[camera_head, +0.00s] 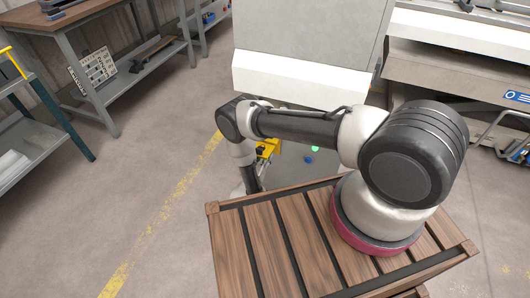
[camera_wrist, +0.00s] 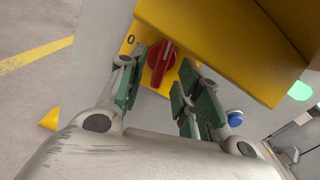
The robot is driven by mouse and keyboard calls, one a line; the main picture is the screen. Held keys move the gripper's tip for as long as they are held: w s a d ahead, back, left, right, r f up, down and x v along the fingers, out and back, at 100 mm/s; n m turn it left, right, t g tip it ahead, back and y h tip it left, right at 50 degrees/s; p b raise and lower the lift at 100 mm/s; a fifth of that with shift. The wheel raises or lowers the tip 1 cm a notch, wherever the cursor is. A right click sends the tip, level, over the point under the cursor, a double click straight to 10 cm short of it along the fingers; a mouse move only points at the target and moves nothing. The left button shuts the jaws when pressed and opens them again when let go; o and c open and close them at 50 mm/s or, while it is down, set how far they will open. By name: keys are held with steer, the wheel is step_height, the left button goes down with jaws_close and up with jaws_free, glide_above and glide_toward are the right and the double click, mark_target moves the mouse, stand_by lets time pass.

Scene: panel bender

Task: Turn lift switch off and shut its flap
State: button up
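The lift switch is a red rotary knob (camera_wrist: 162,58) on a yellow plate, with a "0" mark beside it at upper left. Its grip bar lies slanted in the wrist view, and I cannot tell its setting for sure. A large yellow flap or cover (camera_wrist: 222,42) stands out over the plate to the right of the knob. My gripper (camera_wrist: 157,72) is open, its green-padded fingers on either side of the knob at the near side; contact is unclear. In the head view the yellow housing (camera_head: 267,148) shows partly behind my arm; the knob and my gripper are not discernible there.
A blue button (camera_wrist: 235,118) and a green light (camera_wrist: 299,90) sit right of the switch, close to my right finger. The machine's pale front panel (camera_head: 300,78) rises behind. A workbench (camera_head: 85,18) stands at far left; the floor between is clear.

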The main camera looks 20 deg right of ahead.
steer(key=shift+x, duration=1.2)
steer(key=shift+c, duration=0.4)
jaws_close()
steer(key=shift+n, duration=0.8)
steer(key=shift+o, duration=0.4)
jaws_free()
steer(key=v, duration=1.2)
